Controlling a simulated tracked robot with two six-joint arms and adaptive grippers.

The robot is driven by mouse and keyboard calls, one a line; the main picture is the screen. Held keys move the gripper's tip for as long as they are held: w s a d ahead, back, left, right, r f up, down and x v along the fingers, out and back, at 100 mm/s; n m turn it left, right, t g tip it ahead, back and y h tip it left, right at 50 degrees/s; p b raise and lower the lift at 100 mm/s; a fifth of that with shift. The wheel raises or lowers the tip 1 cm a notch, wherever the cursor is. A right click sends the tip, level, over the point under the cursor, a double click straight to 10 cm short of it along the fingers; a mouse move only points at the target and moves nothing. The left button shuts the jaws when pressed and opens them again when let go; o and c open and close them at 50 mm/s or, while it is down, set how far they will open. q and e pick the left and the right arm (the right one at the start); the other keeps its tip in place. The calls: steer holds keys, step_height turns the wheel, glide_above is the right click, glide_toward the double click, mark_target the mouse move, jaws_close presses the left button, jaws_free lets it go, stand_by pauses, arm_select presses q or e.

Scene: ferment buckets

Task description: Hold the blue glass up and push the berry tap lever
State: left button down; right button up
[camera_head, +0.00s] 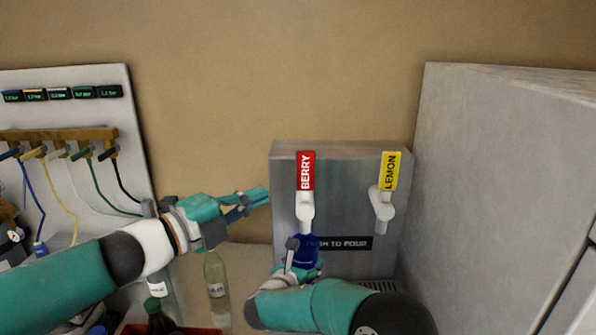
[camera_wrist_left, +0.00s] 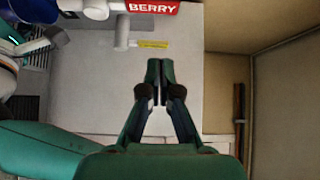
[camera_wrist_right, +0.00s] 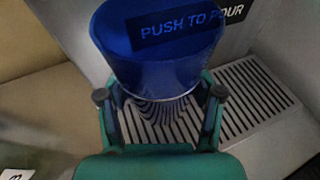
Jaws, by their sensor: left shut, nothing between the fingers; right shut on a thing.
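The blue glass (camera_head: 306,250) is upright under the white spout of the berry tap, in front of the grey dispenser. My right gripper (camera_wrist_right: 161,100) is shut on the glass (camera_wrist_right: 158,45), holding it above the slotted drip tray. The red BERRY lever (camera_head: 306,171) stands upright on its tap; it also shows in the left wrist view (camera_wrist_left: 153,7). My left gripper (camera_head: 266,194) is shut and empty, to the left of the BERRY lever and apart from it. In the left wrist view its fingertips (camera_wrist_left: 160,65) are together. The inside bottom of the glass looks through to the tray slats.
The yellow LEMON lever (camera_head: 390,171) is right of the berry tap. A large grey block (camera_head: 500,190) stands at the right. Clear bottles (camera_head: 216,275) stand below my left arm. A panel with hoses (camera_head: 75,170) is at the left.

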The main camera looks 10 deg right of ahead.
arm_select(q)
steer(key=shift+s+d+r, duration=0.1)
steer(key=shift+s+d, duration=0.05)
glide_toward(311, 165)
steer(key=d, duration=0.4)
steer(key=shift+w+d, duration=0.25)
steer(key=shift+w, duration=0.3)
steer(key=shift+w+d, duration=0.2)
steer(key=shift+w, duration=0.3)
steer(key=shift+w+d, duration=0.15)
steer(key=shift+w, duration=0.5)
